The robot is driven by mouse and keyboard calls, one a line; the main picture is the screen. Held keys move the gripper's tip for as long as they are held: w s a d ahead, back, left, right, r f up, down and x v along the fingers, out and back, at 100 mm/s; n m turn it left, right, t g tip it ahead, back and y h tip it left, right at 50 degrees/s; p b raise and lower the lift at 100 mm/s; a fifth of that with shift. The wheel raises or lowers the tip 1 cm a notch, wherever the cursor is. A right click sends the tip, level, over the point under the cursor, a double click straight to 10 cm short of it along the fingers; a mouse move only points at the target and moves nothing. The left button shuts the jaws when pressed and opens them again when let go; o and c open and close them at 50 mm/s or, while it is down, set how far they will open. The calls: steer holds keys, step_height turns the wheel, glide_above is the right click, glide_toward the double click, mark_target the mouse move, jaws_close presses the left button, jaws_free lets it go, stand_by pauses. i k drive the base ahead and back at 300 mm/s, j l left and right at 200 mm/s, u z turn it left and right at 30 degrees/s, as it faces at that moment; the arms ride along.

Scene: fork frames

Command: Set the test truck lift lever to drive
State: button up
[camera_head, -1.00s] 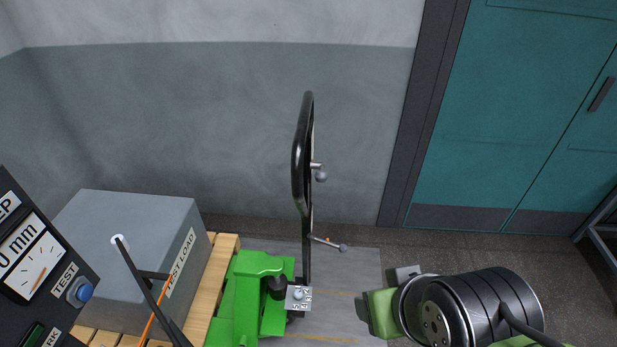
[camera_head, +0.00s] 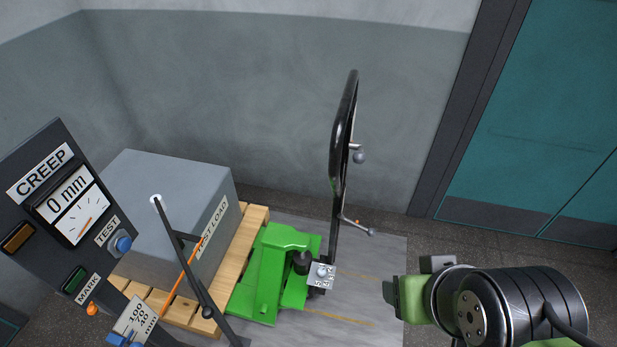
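The test truck (camera_head: 268,275) is a green pallet truck with a tall black loop handle (camera_head: 340,140) standing upright. A short lever with a grey ball (camera_head: 359,156) sticks out right from the handle loop. Lower, a longer thin lever with a grey ball (camera_head: 370,232) slopes down to the right, with a small orange spot beside it. I cannot tell from markings which is the lift lever or its setting. My gripper end (camera_head: 398,298) is at the lower right, right of the truck and apart from both levers; its fingers are not clearly visible.
A grey TEST LOAD box (camera_head: 175,215) sits on a wooden pallet (camera_head: 240,252). A dark CREEP panel (camera_head: 65,215) reads 0 mm and has TEST and MARK buttons. A black stand with an orange rod (camera_head: 182,285) is in front. Teal doors (camera_head: 545,130) are at right; grey floor lies clear between.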

mark_target(360, 157)
steer(key=i+u, duration=0.25)
steer(key=u, duration=0.15)
steer(key=i+l+u, duration=0.1)
steer(key=u, duration=0.35)
steer(key=i+l+u, duration=0.2)
steer(key=u, duration=0.2)
steer(key=i+l, duration=0.05)
steer(key=i, duration=0.05)
